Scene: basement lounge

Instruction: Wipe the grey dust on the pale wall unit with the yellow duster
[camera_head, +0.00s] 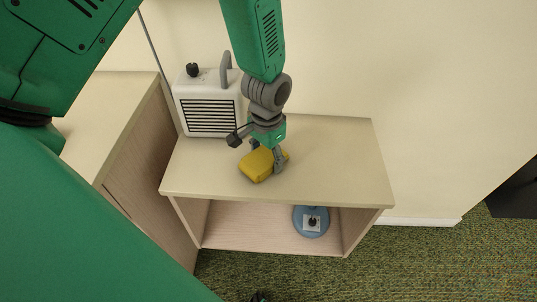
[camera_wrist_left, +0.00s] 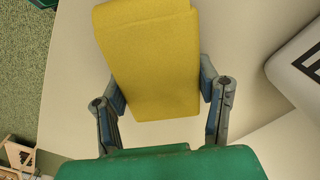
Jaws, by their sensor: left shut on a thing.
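The yellow duster (camera_head: 257,165) is at the top of the pale wall unit (camera_head: 335,160), near the middle of its surface. My left gripper (camera_head: 267,157) is shut on the duster from above. In the left wrist view the duster (camera_wrist_left: 152,65) sits between the two fingers (camera_wrist_left: 160,100). I cannot tell whether the duster touches the surface. I see no grey dust on the visible top; the area under the duster and gripper is hidden. My right gripper is not in view.
A white box with a black grille and grey handle (camera_head: 208,112) stands at the back left of the unit. A blue round object (camera_head: 311,222) is on the lower shelf. A taller cabinet (camera_head: 125,125) adjoins on the left. The top's right side is clear.

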